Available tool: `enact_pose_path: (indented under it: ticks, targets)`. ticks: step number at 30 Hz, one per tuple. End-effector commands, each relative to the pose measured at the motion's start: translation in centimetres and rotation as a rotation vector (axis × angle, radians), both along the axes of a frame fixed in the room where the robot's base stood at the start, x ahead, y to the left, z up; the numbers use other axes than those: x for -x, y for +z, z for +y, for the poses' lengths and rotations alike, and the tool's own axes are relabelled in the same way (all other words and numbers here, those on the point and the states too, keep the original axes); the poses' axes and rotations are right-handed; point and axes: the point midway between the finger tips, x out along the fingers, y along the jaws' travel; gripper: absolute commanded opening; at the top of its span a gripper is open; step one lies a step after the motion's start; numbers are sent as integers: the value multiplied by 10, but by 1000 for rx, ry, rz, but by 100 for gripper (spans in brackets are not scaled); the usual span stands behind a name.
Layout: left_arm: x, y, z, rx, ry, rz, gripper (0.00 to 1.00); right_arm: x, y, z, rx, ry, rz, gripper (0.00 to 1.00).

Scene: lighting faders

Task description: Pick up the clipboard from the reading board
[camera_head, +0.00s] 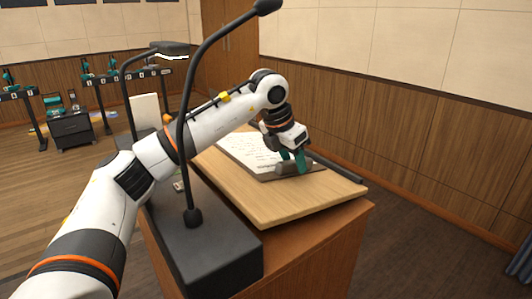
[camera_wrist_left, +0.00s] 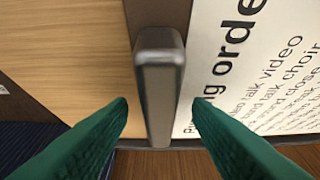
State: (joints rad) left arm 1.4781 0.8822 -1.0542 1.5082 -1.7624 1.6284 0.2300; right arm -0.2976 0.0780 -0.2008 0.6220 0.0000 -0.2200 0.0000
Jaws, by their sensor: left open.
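The clipboard (camera_head: 240,151), with a white printed sheet, lies on the sloped wooden reading board (camera_head: 252,199). Its dark metal clip (camera_head: 289,168) is at the edge nearest my left gripper (camera_head: 293,163). In the left wrist view, the grey clip (camera_wrist_left: 159,85) stands between the two green fingers of my left gripper (camera_wrist_left: 160,108), with a gap on each side. The sheet (camera_wrist_left: 255,70) shows right of the clip, with large printed words. My left gripper is open and holds nothing. My right gripper is not in view.
Tables with small teal items (camera_head: 98,78) stand far back left.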

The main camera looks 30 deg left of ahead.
Motion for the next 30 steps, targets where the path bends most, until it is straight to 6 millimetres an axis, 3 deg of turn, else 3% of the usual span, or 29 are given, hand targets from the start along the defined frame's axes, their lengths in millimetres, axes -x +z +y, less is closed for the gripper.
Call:
enact_pose_path:
  ticks: [6,15,25,30]
  targets:
    - [0,-1,0,0,0,0,45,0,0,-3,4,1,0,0]
    - [0,0,0,0,0,0,0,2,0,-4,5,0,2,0]
    - [0,3,0,0,-1,-2,0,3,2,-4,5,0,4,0]
    - [-1,17,0,1,-1,-3,0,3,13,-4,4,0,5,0]
